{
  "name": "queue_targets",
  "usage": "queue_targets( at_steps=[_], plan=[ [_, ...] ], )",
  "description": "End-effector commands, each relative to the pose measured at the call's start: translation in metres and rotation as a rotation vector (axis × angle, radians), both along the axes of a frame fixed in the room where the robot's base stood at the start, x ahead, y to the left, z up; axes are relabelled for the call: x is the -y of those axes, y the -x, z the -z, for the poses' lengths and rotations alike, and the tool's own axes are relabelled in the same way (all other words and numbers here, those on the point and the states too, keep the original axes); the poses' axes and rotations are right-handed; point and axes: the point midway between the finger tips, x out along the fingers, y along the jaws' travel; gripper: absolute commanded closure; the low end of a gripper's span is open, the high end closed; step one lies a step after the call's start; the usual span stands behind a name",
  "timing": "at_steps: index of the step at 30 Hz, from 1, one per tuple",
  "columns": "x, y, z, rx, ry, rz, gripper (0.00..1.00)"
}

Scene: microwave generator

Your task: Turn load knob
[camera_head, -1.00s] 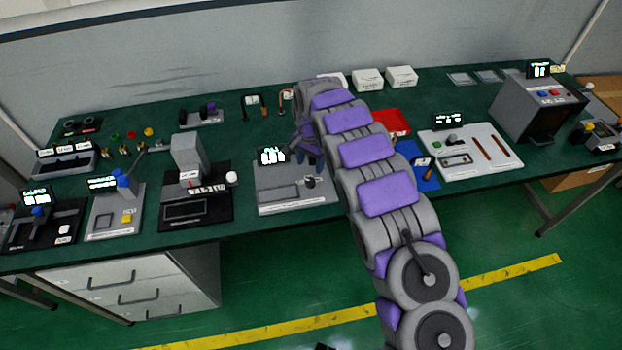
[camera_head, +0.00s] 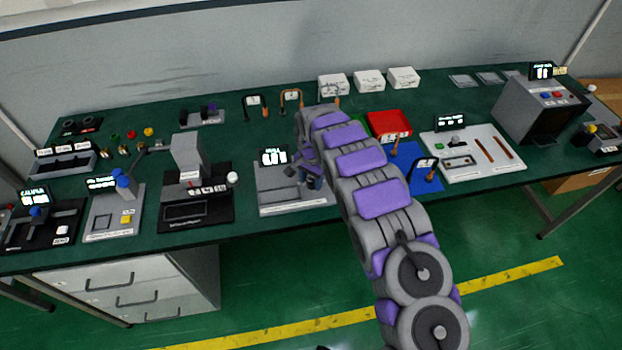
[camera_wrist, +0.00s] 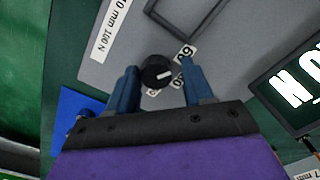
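The load knob (camera_wrist: 157,73) is round and black with a white pointer mark. It stands on a grey panel (camera_wrist: 118,58) and shows between the two blue fingers of my gripper (camera_wrist: 160,84) in the wrist view. The fingers are apart, with a gap visible on each side of the knob. In the head view my gripper (camera_head: 308,172) is low over the right part of the grey station (camera_head: 285,203), and the knob is hidden there. White labels beside the knob are partly covered by it and a finger.
A lit display (camera_head: 273,157) stands at the station's back and shows at the right of the wrist view (camera_wrist: 297,90). A black press-like device (camera_head: 195,205) is to the left. A blue mat (camera_head: 424,180) and red tray (camera_head: 388,124) lie to the right.

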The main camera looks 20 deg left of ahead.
Motion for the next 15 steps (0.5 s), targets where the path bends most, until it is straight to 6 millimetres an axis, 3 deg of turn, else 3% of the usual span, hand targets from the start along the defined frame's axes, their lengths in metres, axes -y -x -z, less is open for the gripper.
queue_targets(
  at_steps=[15],
  plan=[
    [0.0009,-0.0007,-0.0016,0.002,-0.001,0.001,0.95]
  ],
)
